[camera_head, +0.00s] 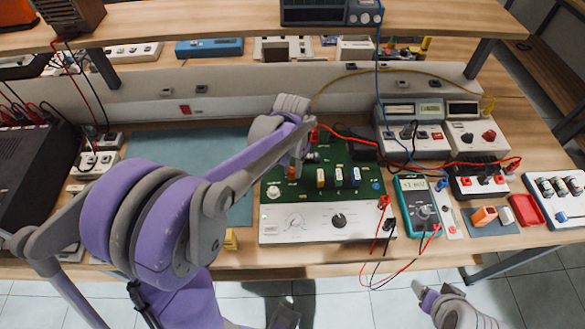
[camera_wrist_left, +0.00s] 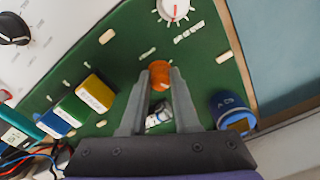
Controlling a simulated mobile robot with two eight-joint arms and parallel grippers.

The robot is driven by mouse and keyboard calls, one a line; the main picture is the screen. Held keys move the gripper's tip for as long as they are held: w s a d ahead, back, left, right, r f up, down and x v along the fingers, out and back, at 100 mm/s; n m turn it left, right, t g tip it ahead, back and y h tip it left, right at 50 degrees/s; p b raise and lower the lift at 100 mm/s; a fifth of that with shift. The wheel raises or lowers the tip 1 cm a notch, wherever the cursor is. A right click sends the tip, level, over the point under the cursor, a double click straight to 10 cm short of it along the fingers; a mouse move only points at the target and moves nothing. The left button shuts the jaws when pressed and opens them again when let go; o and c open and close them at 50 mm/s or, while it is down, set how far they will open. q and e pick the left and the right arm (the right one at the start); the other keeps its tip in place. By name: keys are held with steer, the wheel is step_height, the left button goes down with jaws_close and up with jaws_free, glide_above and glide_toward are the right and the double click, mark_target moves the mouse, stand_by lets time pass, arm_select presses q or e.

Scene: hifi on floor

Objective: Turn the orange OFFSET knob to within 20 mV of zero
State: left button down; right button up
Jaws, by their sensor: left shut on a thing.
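The orange OFFSET knob (camera_wrist_left: 160,72) sits on the green circuit board (camera_wrist_left: 130,52). In the left wrist view my left gripper (camera_wrist_left: 160,78) has a fingertip on each side of the knob and is shut on it. In the head view this gripper (camera_head: 298,172) reaches down over the board's left part (camera_head: 336,158) and partly hides the knob (camera_head: 291,173). A teal multimeter (camera_head: 405,198) lies right of the board; its display (camera_head: 414,185) is lit, but its digits are too small to read surely. My right gripper (camera_head: 432,293) is low at the right, its jaw opening unclear.
Beside the held knob are a blue part (camera_wrist_left: 232,110), a yellow block (camera_wrist_left: 96,93) and a white dial (camera_wrist_left: 174,10). Red and black leads (camera_head: 385,262) hang over the table's front edge. Bench instruments (camera_head: 412,113) stand behind the multimeter. A red tray (camera_head: 527,210) lies at the right.

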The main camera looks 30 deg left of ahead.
mark_target(293, 170)
stand_by(0.4)
arm_select(q)
steer(key=c, duration=0.6)
jaws_free()
steer(key=shift+c, duration=0.2)
step_height(293, 170, up, 11)
steer(key=shift+p, duration=0.4)
steer(key=shift+f, duration=0.1)
steer(key=s+d+f+t, duration=0.1)
steer(key=s+d+f, duration=0.1)
steer(key=s, duration=0.3)
steer(key=s+d+f+t, duration=0.2)
steer(key=s, duration=0.3)
steer(key=s+d+f+t, duration=0.2)
steer(key=s, duration=0.3)
steer(key=shift+s+d+m, duration=0.3)
steer(key=shift+d, duration=0.1)
